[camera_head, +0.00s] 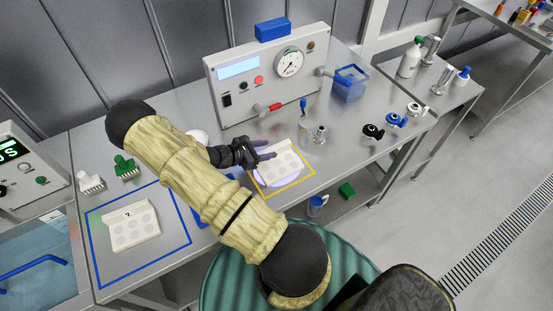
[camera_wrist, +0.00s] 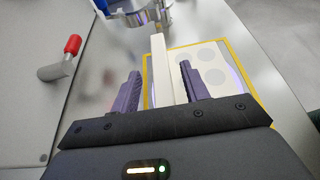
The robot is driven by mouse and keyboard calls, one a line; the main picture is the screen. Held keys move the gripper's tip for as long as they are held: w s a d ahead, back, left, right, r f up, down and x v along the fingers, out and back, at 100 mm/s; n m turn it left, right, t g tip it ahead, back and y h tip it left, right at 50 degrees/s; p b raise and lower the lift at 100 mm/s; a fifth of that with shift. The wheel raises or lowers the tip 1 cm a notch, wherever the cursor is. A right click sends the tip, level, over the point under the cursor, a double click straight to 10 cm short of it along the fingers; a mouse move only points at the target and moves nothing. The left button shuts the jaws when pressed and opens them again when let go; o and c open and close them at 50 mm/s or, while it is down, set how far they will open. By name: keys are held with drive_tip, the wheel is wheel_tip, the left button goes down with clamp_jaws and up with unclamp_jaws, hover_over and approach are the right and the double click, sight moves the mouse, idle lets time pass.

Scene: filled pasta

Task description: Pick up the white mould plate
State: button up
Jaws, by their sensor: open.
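A white mould plate (camera_head: 283,165) with round hollows and a raised wall lies inside a yellow outlined square, over a pale purple disc. In the wrist view, the upright wall of this plate (camera_wrist: 162,65) stands between my two purple fingers, and its round hollows show to the right. My gripper (camera_head: 266,151) is open at the plate's left side, with a finger on each side of the wall. A gap shows beside the left finger; contact at the right finger is unclear. A second white plate (camera_head: 131,227), marked 2, lies inside a blue outlined square at left.
A grey machine (camera_head: 265,75) with a gauge and red-tipped lever (camera_head: 268,107) stands behind the plate. A blue open bin (camera_head: 351,83) and small black and blue-topped items stand to the right. My arm hides part of the table.

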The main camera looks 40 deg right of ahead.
drive_tip(key=shift+s+d+f, duration=0.15)
drive_tip(key=shift+d+f, duration=0.1)
drive_tip(key=shift+d, duration=0.35)
drive_tip(key=shift+c, duration=0.3)
clamp_jaws()
